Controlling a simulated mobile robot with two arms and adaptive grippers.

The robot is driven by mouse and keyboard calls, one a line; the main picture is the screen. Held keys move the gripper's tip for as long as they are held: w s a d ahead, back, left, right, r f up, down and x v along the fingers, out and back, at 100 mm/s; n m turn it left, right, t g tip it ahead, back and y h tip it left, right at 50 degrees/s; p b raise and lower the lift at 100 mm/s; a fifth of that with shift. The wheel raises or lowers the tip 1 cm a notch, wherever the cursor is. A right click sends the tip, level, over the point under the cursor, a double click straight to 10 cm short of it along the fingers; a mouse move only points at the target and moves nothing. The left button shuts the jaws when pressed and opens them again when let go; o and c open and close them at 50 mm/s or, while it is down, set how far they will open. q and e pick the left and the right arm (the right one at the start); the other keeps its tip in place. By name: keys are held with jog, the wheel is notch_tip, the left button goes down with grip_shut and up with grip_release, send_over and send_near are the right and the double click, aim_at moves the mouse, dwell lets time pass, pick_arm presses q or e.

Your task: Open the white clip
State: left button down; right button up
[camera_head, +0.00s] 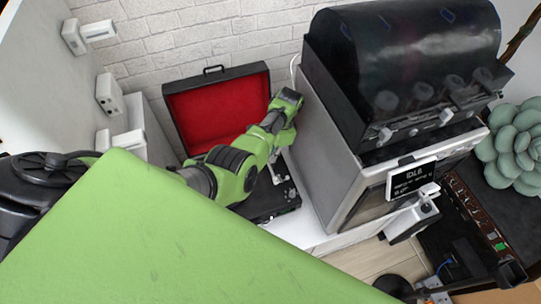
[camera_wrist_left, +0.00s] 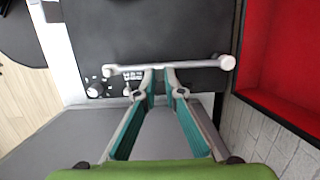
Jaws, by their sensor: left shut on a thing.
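My left gripper (camera_wrist_left: 160,77) reaches over the turntable in the wrist view. Its teal-padded fingertips are close together, shut on a pale bar (camera_wrist_left: 200,64) with a rounded white end on the right. I cannot tell for sure which of these pale parts is the white clip. My right gripper does not show.
The red-lined case lid (camera_head: 210,110) stands open behind the turntable; its red lining also shows in the wrist view (camera_wrist_left: 285,70). A grey machine (camera_head: 330,150) with a black drum rises close to the right. White boxes hang on the left wall.

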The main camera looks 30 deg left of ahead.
pick_arm(q)
jog(key=shift+w, duration=0.1)
dwell(0.4)
jog(key=c, duration=2.1)
grip_release()
jog(key=shift+c, duration=0.2)
notch_tip(320, 180, up, 10)
